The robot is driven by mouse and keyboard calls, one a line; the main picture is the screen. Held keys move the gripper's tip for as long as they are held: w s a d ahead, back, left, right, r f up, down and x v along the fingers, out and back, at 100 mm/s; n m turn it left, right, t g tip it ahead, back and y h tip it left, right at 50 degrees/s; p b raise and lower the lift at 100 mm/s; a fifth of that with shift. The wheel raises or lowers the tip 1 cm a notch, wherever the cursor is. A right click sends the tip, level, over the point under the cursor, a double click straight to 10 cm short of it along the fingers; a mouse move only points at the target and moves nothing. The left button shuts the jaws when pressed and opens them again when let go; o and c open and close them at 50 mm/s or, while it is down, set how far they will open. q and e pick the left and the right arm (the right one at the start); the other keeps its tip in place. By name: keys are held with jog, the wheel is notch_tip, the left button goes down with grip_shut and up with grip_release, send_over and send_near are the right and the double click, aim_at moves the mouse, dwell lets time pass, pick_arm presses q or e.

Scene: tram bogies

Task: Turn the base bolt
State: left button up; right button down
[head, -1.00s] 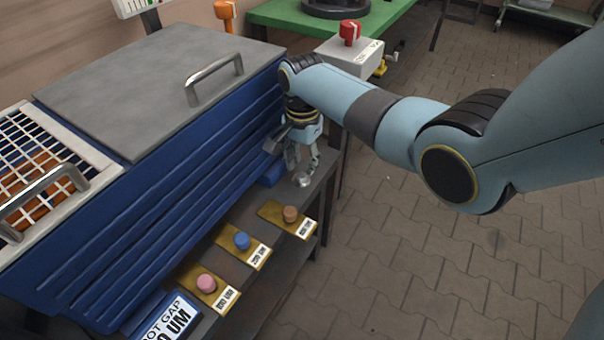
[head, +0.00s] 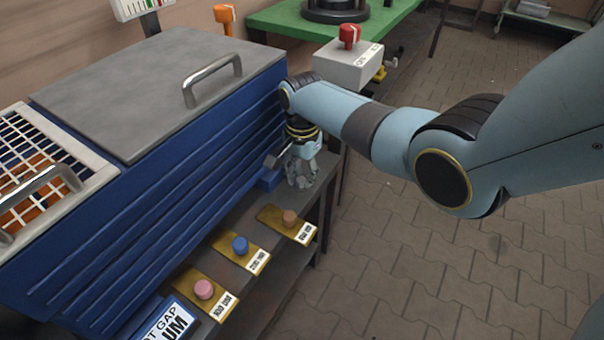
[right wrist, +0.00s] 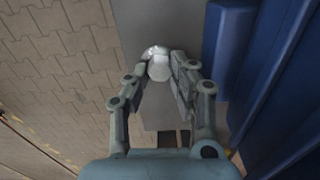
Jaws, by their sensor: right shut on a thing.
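The base bolt (right wrist: 158,66) is a pale metal piece with a rounded head on the grey ledge. In the right wrist view it lies between the fingertips of my right gripper (right wrist: 162,75), which is shut on it. In the head view my right gripper (head: 301,180) points down at the far end of the ledge, beside the blue cabinet, and its fingers hide the bolt. My left gripper is not in view.
The blue ribbed cabinet (head: 170,190) stands close beside the gripper. Brass plates with a brown knob (head: 290,217), a blue knob (head: 240,245) and a pink knob (head: 204,289) line the shelf. A grey box with a red knob (head: 349,36) stands behind. The paved floor at right is clear.

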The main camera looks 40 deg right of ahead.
jog(key=n+p, duration=0.2)
jog(key=n, duration=0.1)
jog(key=shift+r+n, duration=0.1)
jog(key=shift+n, duration=0.3)
jog(key=n+p, duration=0.1)
jog(key=n, duration=0.3)
jog(key=shift+w+a+n, duration=0.1)
jog(key=shift+n, duration=0.2)
jog(key=n, duration=0.3)
jog(key=shift+p, duration=0.4)
jog(key=shift+a+n, duration=0.1)
jog(key=shift+n, duration=2.1)
jog(key=c, duration=1.4)
grip_release()
